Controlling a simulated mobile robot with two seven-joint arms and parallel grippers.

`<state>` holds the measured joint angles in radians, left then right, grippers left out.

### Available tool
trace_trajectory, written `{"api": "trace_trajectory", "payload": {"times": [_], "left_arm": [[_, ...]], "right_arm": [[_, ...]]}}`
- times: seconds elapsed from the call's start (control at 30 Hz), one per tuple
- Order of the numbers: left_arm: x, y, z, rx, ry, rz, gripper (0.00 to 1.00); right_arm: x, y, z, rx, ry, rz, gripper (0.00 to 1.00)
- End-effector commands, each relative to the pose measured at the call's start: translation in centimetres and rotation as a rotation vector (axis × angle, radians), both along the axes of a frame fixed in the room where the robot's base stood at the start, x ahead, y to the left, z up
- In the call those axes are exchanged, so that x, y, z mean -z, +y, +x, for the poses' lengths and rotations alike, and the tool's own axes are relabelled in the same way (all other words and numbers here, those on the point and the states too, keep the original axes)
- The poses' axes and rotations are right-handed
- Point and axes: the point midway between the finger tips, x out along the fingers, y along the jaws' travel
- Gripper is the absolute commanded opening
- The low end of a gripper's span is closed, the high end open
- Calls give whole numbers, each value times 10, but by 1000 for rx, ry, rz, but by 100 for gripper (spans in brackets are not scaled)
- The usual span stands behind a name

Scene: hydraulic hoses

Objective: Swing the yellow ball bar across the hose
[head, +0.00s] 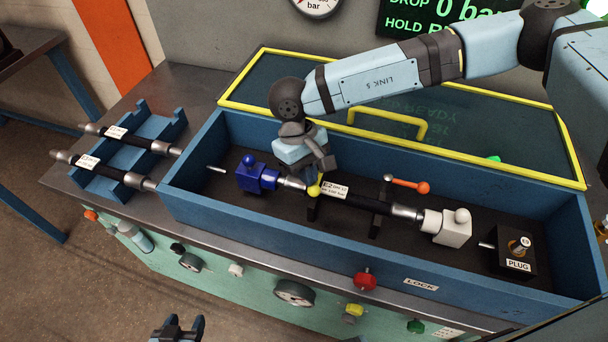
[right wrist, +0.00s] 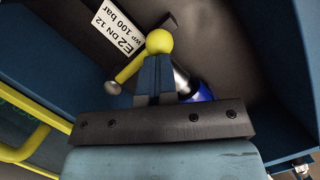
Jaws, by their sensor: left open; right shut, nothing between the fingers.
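The yellow ball bar shows its ball (head: 315,190) at the hose in the head view. The right wrist view shows the ball (right wrist: 159,41) and its yellow bar running to a metal pivot. The black hose (head: 368,203), labelled E2, lies in the blue tray between a blue block (head: 253,175) and a white block (head: 448,226). My right gripper (head: 325,168) is shut and empty, right at the ball; its fingertips (right wrist: 157,62) overlap the ball in the wrist view, and contact is unclear. My left gripper (head: 178,326) is open and empty at the bottom edge, away from the bench.
An orange ball bar (head: 408,185) stands behind the hose. A plug block (head: 515,252) sits at the tray's right end. The yellow-framed lid (head: 480,135) with a handle is behind. Two more hoses (head: 105,172) rest on a blue rack at left.

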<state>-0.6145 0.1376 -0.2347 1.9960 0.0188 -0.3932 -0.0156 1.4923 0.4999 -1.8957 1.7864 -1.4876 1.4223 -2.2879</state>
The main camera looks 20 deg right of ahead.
Motion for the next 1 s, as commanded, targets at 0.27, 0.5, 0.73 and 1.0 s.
{"api": "trace_trajectory", "payload": {"times": [0.27,0.5,0.73,1.0], "left_arm": [[-7,-1,4,-3,-11,-5,53],[-3,-1,3,-3,-7,-4,53],[4,-1,2,-4,3,-6,53],[7,-1,3,-7,6,-11,53]], "right_arm": [[4,-1,-3,-8,8,-4,0],[-6,1,0,-6,5,-3,0],[-52,6,14,-6,1,-1,0],[-108,14,29,-6,0,0,0]]}}
